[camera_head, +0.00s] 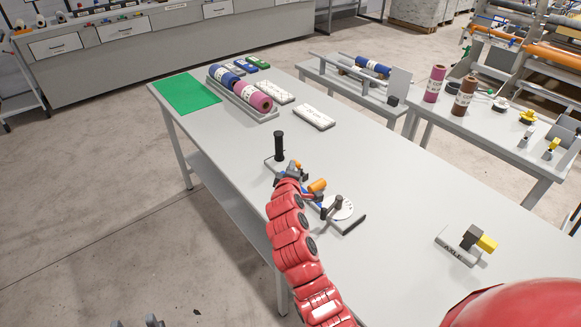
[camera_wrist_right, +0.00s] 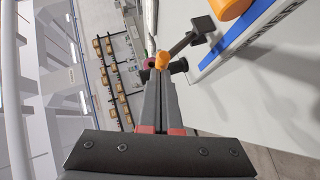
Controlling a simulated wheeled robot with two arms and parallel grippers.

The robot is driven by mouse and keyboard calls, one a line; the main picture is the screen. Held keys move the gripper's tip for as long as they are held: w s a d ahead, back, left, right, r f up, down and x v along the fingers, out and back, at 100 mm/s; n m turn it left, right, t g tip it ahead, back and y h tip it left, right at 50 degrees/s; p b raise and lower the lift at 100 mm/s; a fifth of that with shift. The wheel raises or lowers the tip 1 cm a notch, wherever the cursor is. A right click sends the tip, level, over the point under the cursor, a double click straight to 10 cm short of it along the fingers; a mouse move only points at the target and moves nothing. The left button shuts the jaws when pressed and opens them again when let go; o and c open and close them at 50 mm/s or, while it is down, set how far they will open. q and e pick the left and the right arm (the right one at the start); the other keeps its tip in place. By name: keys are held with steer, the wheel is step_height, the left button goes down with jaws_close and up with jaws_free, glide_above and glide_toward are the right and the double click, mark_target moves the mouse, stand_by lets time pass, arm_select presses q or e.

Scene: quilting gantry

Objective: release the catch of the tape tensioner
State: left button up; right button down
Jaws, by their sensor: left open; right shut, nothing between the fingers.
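The tape tensioner (camera_head: 346,222) stands on the table, a flat grey base with a black post, a white disc and an orange cylinder (camera_head: 317,186). In the right wrist view the orange cylinder (camera_wrist_right: 232,7) lies above a blue-edged, lettered base (camera_wrist_right: 245,38). A dark lever (camera_wrist_right: 184,43) with an orange knob (camera_wrist_right: 162,60), seemingly the catch, sits at my right fingertips. My right gripper (camera_wrist_right: 160,80) is shut with nothing held, its tips at or touching the knob; contact is unclear. My left gripper (camera_head: 137,322) is open at the bottom edge, away from the table.
A grey block with a yellow end (camera_head: 486,243) stands on a small plate to the right. A tray (camera_head: 262,117) of blue and pink rolls, white boxes (camera_head: 314,117) and a green mat (camera_head: 187,93) lie farther back. The table between is clear.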

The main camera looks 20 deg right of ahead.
steer(key=w+d+r+m+g+y+b, duration=0.1)
steer(key=w+d+m+g+y, duration=0.2)
steer(key=d+y, duration=0.4)
steer(key=shift+d+r+m+g, duration=0.3)
steer(key=shift+d+m+g, duration=0.4)
steer(key=shift+m, duration=0.3)
steer(key=shift+s, duration=0.1)
steer(key=shift+r, duration=0.1)
stand_by(0.6)
